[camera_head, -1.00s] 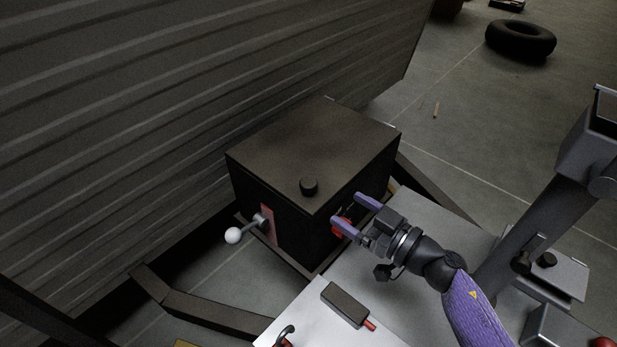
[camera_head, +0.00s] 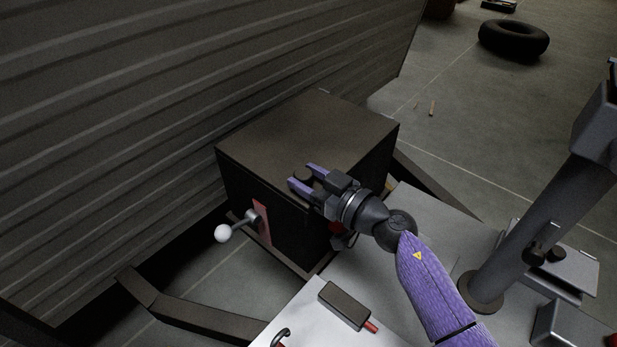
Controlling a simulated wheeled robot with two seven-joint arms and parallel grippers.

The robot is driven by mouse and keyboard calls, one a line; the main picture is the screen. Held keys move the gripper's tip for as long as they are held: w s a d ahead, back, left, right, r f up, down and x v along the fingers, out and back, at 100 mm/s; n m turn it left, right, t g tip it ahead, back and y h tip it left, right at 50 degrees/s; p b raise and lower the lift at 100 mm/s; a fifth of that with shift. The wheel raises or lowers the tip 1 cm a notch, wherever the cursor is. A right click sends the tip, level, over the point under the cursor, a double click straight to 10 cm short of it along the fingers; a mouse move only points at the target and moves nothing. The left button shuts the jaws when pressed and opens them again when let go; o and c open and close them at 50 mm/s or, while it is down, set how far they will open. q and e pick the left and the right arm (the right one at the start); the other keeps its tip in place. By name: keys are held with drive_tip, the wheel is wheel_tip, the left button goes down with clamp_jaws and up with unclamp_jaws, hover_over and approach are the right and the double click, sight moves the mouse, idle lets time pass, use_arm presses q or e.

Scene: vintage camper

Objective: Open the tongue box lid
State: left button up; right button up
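The tongue box (camera_head: 285,209) is a dark box beside the camper's ribbed wall, with its flat lid (camera_head: 300,135) down. A round black knob (camera_head: 303,174) stands on the lid near its front corner. My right gripper (camera_head: 303,178) is at that corner with its two purple fingers apart, one on each side of the knob; I cannot tell whether they touch it. A lever with a white ball (camera_head: 222,233) sticks out of the box's front beside a red plate (camera_head: 262,222). A red part (camera_head: 336,228) on the box's right side is mostly hidden by my gripper. My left gripper is not in view.
A light platform (camera_head: 308,312) in front of the box carries a dark block with a red tip (camera_head: 344,305). A grey post (camera_head: 535,225) rises at the right. A tyre (camera_head: 513,39) lies on the open floor at the back right.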

clamp_jaws()
use_arm(q)
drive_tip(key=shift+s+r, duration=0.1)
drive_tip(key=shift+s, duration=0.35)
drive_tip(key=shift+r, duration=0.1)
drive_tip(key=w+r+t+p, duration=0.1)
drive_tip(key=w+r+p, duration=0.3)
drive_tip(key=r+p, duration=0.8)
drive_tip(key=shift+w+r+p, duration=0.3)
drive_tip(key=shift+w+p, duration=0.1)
drive_tip(key=shift+p, duration=0.9)
use_arm(e)
drive_tip(key=w+d+r+m, duration=0.2)
drive_tip(key=r+m, duration=0.1)
drive_tip(key=r, duration=0.5)
drive_tip(key=w+d+r+m, duration=0.3)
drive_tip(key=r+m, duration=0.1)
drive_tip(key=r, duration=0.4)
drive_tip(key=shift+r, duration=0.35)
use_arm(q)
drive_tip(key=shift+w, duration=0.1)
